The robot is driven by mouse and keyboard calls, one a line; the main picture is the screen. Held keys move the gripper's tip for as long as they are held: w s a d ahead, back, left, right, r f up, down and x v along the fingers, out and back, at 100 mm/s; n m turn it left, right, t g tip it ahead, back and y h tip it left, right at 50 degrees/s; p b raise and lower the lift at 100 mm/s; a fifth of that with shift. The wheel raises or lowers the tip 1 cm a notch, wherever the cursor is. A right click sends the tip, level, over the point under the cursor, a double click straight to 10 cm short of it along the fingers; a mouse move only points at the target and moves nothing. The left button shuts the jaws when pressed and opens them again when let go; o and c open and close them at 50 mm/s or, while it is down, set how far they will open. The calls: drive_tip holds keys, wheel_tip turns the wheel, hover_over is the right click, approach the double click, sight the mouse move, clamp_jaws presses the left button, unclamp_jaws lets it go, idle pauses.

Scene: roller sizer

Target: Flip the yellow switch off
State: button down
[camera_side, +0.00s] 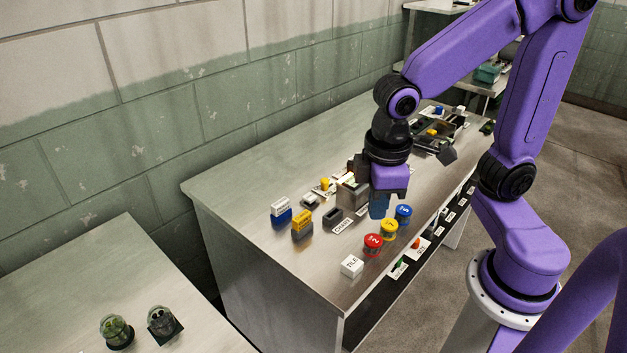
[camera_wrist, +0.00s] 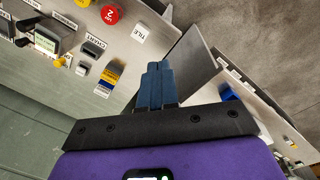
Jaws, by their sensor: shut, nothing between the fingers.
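A small yellow switch-like piece (camera_side: 325,184) stands on a pale plate on the metal bench, left of my gripper in the side view. It seems to show in the wrist view as a yellow spot (camera_wrist: 59,62) at the left. Its on or off position is too small to tell. My gripper (camera_side: 379,210) is shut and empty, fingers pointing down above the bench near the round buttons. In the wrist view its two blue fingers (camera_wrist: 154,68) are together, apart from the yellow piece.
The bench (camera_side: 240,190) also holds a yellow block (camera_side: 302,222), a blue-and-white block (camera_side: 281,212), red (camera_side: 373,242), yellow (camera_side: 389,229) and blue (camera_side: 403,213) round buttons, and a white block (camera_side: 352,265). The bench's left end is clear.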

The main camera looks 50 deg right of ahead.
drive_tip(key=w+f+m+h, duration=0.2)
drive_tip(key=w+m, duration=0.3)
drive_tip(key=w, duration=0.7)
drive_tip(key=w+f+m+h, duration=0.25)
drive_tip(key=w+m, duration=0.25)
drive_tip(key=w, duration=0.6)
drive_tip(key=w+d+f+m+g+h, duration=0.1)
drive_tip(key=w+d+f+m+h, duration=0.1)
drive_tip(key=w+d+f+m, duration=0.7)
drive_tip(key=w+d+f, duration=0.1)
drive_tip(key=w+d, duration=0.1)
drive_tip(key=w, duration=0.3)
drive_tip(key=shift+d+f, duration=0.15)
drive_tip(key=shift+f, duration=0.15)
drive_tip(key=shift+f, duration=0.1)
